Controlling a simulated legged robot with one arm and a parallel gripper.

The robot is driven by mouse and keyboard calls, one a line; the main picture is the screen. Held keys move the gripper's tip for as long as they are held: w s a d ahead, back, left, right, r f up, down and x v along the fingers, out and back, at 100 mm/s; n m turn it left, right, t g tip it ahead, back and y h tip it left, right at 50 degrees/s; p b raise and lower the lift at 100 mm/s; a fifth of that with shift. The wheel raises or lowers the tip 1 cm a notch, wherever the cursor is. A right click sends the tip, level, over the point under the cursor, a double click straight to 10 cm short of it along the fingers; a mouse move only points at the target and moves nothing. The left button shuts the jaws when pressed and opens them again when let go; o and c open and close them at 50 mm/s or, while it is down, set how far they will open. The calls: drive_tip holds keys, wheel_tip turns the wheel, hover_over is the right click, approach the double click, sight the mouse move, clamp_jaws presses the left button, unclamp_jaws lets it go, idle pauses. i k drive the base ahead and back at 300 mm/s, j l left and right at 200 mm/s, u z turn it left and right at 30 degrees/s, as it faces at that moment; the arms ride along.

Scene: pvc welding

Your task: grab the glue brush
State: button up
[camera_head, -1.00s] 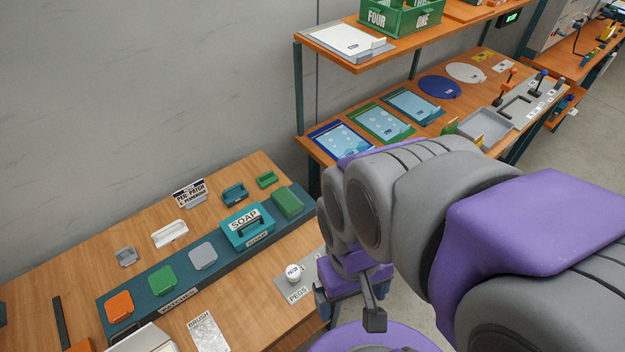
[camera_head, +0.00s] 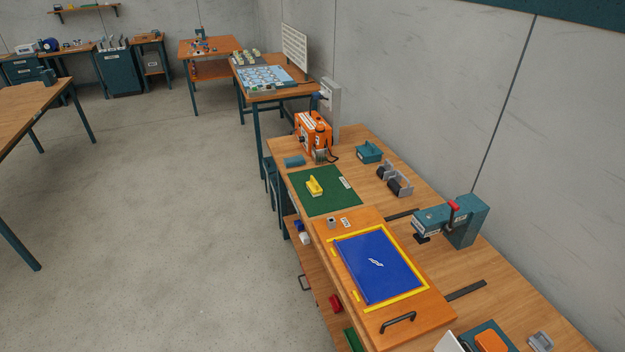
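I cannot make out a glue brush in the current head view. My gripper and arm are out of the picture, so the gripper's state does not show. A small yellow object (camera_head: 315,186) lies on a green mat (camera_head: 335,205) on the workbench; I cannot tell what it is.
The long wooden workbench (camera_head: 385,207) runs along the right wall. It holds an orange machine (camera_head: 313,132), a teal press (camera_head: 465,222) and a blue panel in a yellow frame (camera_head: 378,266). Another table (camera_head: 30,112) stands at left. The concrete floor (camera_head: 170,220) between is clear.

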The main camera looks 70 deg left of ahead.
sight(312, 185)
drive_tip(key=u, duration=2.5)
drive_tip(key=i+j, duration=0.4)
drive_tip(key=i, duration=0.25)
drive_tip(key=i+j, duration=0.35)
drive_tip(key=i, duration=0.25)
drive_tip(key=i+j+z, duration=0.1)
drive_tip(key=i+j, duration=0.3)
drive_tip(key=i, duration=0.25)
